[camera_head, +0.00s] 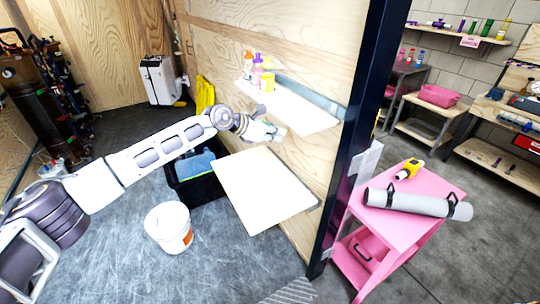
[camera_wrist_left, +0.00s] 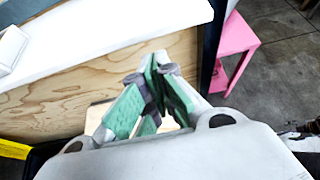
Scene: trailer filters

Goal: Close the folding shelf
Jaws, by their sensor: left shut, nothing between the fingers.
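The folding shelf (camera_head: 265,188) is a pale flat board that sticks out level from the plywood wall, low on the wall. My left arm reaches in from the left, and its gripper (camera_head: 278,132) is above the board's back part, just under a fixed upper shelf (camera_head: 300,112). The left gripper is shut and empty, apart from the board. In the left wrist view its green-padded fingertips (camera_wrist_left: 158,62) meet in front of the plywood. A small pale part of the board (camera_wrist_left: 97,115) shows beside the fingers there; the rest is hidden. My right gripper is not in view.
Several bottles (camera_head: 258,75) stand on the upper shelf. A black bin (camera_head: 190,190) and a white bucket (camera_head: 168,228) stand left of the board. A dark post (camera_head: 362,130) and a pink cart (camera_head: 405,225) are on the right. Floor in front is clear.

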